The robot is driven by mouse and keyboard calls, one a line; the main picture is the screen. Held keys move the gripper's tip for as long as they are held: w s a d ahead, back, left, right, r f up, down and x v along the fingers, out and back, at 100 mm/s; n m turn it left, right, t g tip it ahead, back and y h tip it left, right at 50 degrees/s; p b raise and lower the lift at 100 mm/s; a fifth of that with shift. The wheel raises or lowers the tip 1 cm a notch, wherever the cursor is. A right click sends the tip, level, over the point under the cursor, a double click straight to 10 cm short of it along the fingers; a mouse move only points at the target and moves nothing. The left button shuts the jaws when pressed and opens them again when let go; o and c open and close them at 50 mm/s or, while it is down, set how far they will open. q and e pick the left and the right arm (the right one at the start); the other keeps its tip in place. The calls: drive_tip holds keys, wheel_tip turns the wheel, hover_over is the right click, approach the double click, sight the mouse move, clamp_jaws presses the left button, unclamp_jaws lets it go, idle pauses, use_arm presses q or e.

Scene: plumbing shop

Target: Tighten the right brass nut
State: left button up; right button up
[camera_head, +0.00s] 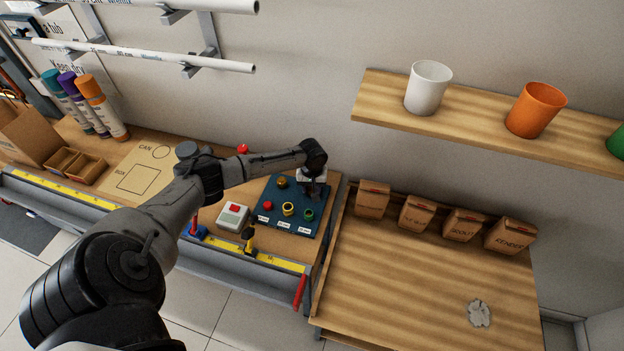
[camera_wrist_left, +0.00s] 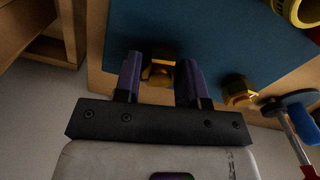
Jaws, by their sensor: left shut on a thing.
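The right brass nut (camera_wrist_left: 160,74) sits on the blue board (camera_wrist_left: 215,40), between the two fingers of my left gripper (camera_wrist_left: 160,82) in the left wrist view. The fingers are closed in on it from both sides. In the head view my left gripper (camera_head: 314,192) points down at the back right of the blue board (camera_head: 290,222) and hides this nut. The other brass nut (camera_head: 282,182) is to its left on the board; it also shows in the left wrist view (camera_wrist_left: 240,92). My right gripper is not in view.
The board also carries red (camera_head: 268,206), yellow (camera_head: 288,209) and green (camera_head: 308,214) fittings. A shelf (camera_head: 460,118) with cups hangs at the upper right. The lower right table (camera_head: 400,270) is mostly clear.

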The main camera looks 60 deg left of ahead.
use_arm(q)
drive_tip(key=shift+r+m+p, duration=0.2)
drive_tip(key=shift+m+p, duration=0.4)
drive_tip(key=shift+m, duration=0.3)
drive_tip(key=m+p, duration=0.1)
drive_tip(key=m, duration=0.2)
drive_tip(key=shift+f+m+p, duration=0.1)
drive_tip(key=shift+m+p, duration=0.2)
drive_tip(key=m, duration=0.2)
drive_tip(key=shift+m+p, duration=0.35)
drive_tip(key=shift+m, duration=0.05)
drive_tip(key=m, duration=0.3)
drive_tip(key=shift+m, duration=0.3)
drive_tip(key=m, duration=0.3)
drive_tip(key=shift+f+m, duration=0.1)
drive_tip(key=shift+m, duration=0.2)
drive_tip(key=m, duration=0.3)
drive_tip(key=shift+m, duration=0.4)
drive_tip(key=m+b, duration=0.1)
drive_tip(key=m, duration=0.4)
drive_tip(key=shift+m, duration=1.5)
